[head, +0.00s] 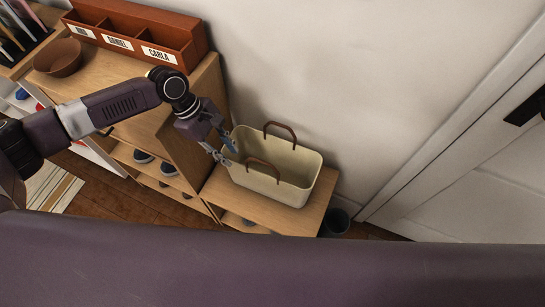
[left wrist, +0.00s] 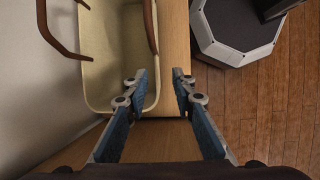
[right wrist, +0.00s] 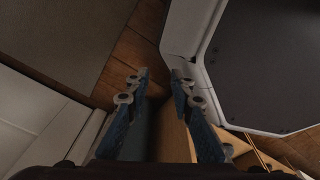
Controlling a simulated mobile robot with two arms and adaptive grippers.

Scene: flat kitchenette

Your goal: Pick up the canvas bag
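The cream canvas bag (head: 305,168) with two brown handles stands upright and open on a low wooden bench (head: 314,207). It also shows in the left wrist view (left wrist: 112,50). My left gripper (head: 228,150) is at the bag's left end in the head view. In the left wrist view the left gripper (left wrist: 160,80) is open, with one finger over the bag's inside and the other beyond its rim, above the bench side. Whether it touches the bag I cannot tell. My right gripper (right wrist: 158,78) is open and empty. It is not in the head view.
A wooden shoe cabinet (head: 204,125) stands left of the bag, with a brown bowl (head: 58,60) and a reddish-brown labelled organizer (head: 135,35) on top. A dark bin (head: 336,222) stands right of the bench. A wall is behind the bag, and a white door (head: 470,190) is at right.

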